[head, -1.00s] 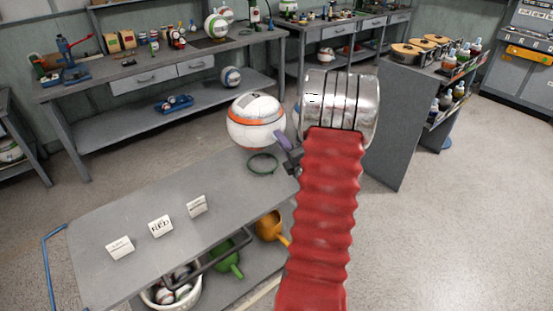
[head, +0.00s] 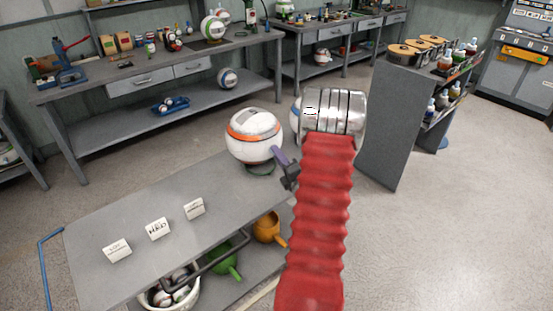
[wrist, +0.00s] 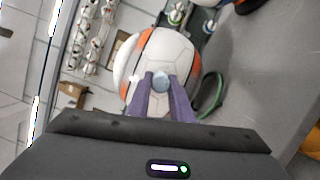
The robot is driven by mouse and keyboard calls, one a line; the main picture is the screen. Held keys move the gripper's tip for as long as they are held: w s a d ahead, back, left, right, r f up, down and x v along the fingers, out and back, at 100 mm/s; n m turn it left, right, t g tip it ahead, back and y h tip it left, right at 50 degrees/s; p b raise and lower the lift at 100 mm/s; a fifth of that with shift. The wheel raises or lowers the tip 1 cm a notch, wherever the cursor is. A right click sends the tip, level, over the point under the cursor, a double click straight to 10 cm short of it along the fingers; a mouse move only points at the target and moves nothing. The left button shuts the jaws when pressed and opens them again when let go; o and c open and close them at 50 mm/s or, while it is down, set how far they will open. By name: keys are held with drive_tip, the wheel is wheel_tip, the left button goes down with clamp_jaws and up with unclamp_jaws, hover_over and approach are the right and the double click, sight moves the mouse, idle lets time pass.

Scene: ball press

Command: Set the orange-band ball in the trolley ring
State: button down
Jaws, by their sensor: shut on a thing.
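The orange-band ball (head: 254,137), white with an orange stripe, is at the far right corner of the grey trolley top (head: 150,205). My gripper (head: 279,156) reaches it from the right; in the wrist view its two purple fingers (wrist: 162,92) are shut on the ball (wrist: 178,52), with a pale blue spot between the tips. The dark green trolley ring (head: 261,171) shows just below the ball, its far part hidden by it. In the wrist view the ring (wrist: 213,97) shows right of the ball. I cannot tell whether ball and ring touch.
Small cards (head: 158,228) stand on the trolley top, otherwise largely clear. Below the top are a white bin (head: 192,296) of balls, a green funnel (head: 224,260) and an orange one (head: 267,228).

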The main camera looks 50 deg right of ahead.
drive_tip(key=shift+f, duration=0.5)
drive_tip(key=c, duration=1.6)
unclamp_jaws()
drive_tip(key=shift+r, duration=0.1)
drive_tip(key=shift+r, duration=0.15)
drive_tip(key=shift+s+a, duration=0.1)
drive_tip(key=shift+s, duration=0.15)
drive_tip(key=v, duration=1.1)
drive_tip(key=shift+s+a, duration=0.1)
drive_tip(key=shift+s, duration=0.1)
drive_tip(key=shift+s, duration=0.1)
